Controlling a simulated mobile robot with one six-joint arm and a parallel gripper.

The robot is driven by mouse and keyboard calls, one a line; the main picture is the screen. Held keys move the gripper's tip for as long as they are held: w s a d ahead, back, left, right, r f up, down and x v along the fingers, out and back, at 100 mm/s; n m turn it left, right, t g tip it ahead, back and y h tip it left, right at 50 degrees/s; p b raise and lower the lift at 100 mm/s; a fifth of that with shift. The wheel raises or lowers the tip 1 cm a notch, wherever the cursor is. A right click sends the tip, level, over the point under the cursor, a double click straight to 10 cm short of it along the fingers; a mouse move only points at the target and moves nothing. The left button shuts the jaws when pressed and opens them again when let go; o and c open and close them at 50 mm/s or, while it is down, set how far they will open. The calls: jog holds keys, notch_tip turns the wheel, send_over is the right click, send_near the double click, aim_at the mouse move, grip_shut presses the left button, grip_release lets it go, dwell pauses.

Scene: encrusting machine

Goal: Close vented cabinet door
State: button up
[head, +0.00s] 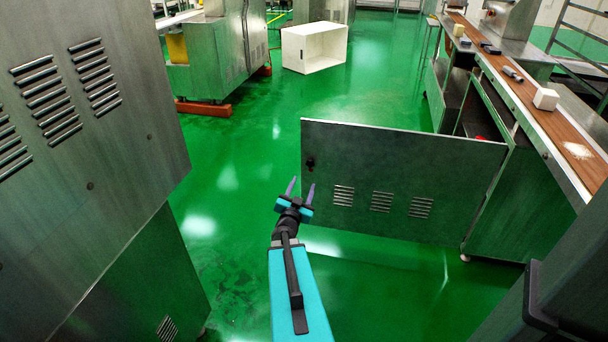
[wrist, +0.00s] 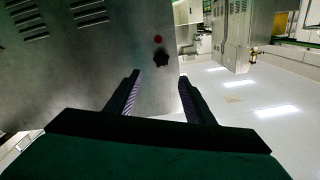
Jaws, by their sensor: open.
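The vented cabinet door (head: 400,170) is a grey metal panel with three sets of louvres along its lower part. It stands swung open from the cabinet (head: 513,205) at the right, with a dark knob (head: 310,163) near its free left edge. My gripper (head: 301,188) is open and empty, with its purple fingers just left of the door's free edge in the head view. In the wrist view my gripper (wrist: 157,80) points toward a grey vented panel (wrist: 100,60) that has a dark star-shaped knob and a red dot. I cannot tell whether the fingers touch the panel.
A large grey vented machine housing (head: 110,110) stands close at the left. A conveyor (head: 540,95) with a brown belt runs along the right. A white open box (head: 313,47) sits on the green floor (head: 235,150) at the back. The floor between is clear.

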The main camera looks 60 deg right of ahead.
aim_at(311, 164)
jog(key=shift+b+x, duration=1.2)
jog(key=shift+x, duration=5.2)
